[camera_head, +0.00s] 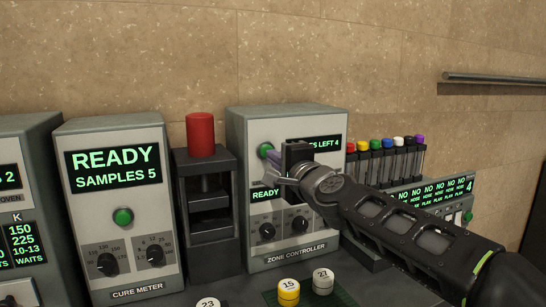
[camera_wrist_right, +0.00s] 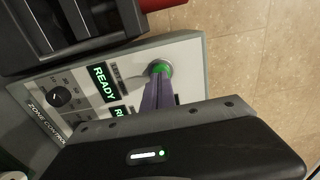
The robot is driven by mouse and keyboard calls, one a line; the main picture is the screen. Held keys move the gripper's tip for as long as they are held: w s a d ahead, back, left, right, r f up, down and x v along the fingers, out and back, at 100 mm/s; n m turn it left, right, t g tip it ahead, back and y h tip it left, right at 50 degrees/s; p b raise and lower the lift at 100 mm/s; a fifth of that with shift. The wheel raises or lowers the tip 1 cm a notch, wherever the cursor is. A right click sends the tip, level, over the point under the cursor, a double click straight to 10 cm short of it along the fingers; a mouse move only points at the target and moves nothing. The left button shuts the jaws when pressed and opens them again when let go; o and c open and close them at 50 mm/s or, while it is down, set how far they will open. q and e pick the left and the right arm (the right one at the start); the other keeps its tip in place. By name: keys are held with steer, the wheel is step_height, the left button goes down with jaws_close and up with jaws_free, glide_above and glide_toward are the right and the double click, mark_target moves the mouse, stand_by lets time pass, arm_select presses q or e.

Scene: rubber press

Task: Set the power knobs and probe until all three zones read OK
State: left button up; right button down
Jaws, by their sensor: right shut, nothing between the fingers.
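The grey zone controller (camera_head: 250,125) stands in the middle of the head view. Its top display ends in "S LEFT 4" and is partly hidden by my right gripper. One lower zone display (camera_head: 264,194) reads READY; a second READY display is partly hidden in the wrist view. Two black power knobs, left (camera_head: 264,231) and right (camera_head: 299,225), show below; the rest of the panel is covered. My right gripper (camera_head: 271,160) is shut and empty, its tips at the round green button (camera_wrist_right: 160,68). I cannot tell whether they press it. My left gripper is not in view.
The cure meter (camera_head: 116,210) at left reads READY, SAMPLES 5. A press with a red cylinder (camera_head: 200,134) stands between it and the controller. Capped vials (camera_head: 386,160) stand behind my right arm. Numbered pucks, such as yellow 15 (camera_head: 288,291), sit in front.

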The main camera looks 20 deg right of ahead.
steer(key=shift+w, duration=0.65)
